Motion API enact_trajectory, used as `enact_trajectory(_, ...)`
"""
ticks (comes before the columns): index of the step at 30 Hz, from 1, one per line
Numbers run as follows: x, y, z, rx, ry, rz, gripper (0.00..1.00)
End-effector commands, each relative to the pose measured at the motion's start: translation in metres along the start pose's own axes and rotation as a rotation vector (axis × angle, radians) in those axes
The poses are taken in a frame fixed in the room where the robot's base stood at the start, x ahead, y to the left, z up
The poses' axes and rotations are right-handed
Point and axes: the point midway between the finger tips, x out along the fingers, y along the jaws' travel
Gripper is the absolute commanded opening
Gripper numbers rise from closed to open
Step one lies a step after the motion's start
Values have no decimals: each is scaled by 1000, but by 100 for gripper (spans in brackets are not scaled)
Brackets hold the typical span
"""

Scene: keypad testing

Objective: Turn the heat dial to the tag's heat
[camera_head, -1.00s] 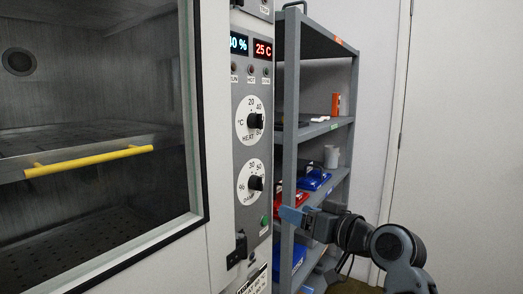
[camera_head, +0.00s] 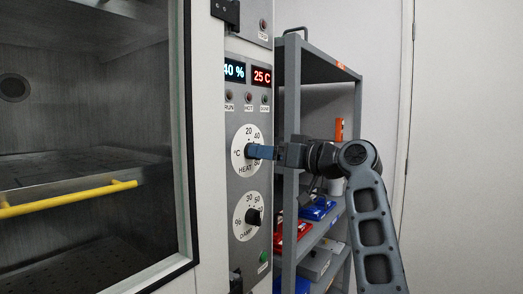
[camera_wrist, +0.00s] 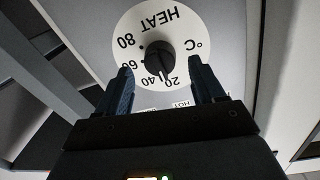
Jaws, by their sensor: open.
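The heat dial (camera_head: 242,152) is a white disc marked °C, 20, 40, 60 and 80 on the grey control panel. The tag with the heat is not readable in the current frames.
A damper dial (camera_head: 246,216) sits below the heat dial. A grey shelf rack (camera_head: 287,215) stands close at right.

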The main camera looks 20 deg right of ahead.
Motion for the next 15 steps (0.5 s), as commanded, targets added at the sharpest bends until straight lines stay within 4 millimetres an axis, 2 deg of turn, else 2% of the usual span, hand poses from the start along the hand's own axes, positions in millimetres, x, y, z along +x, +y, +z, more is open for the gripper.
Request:
enact_trajectory(6, 21, 0, -1, 0, 0, 1, 68)
enact_trajectory(15, 24, 0, 0, -1, 0, 1, 68)
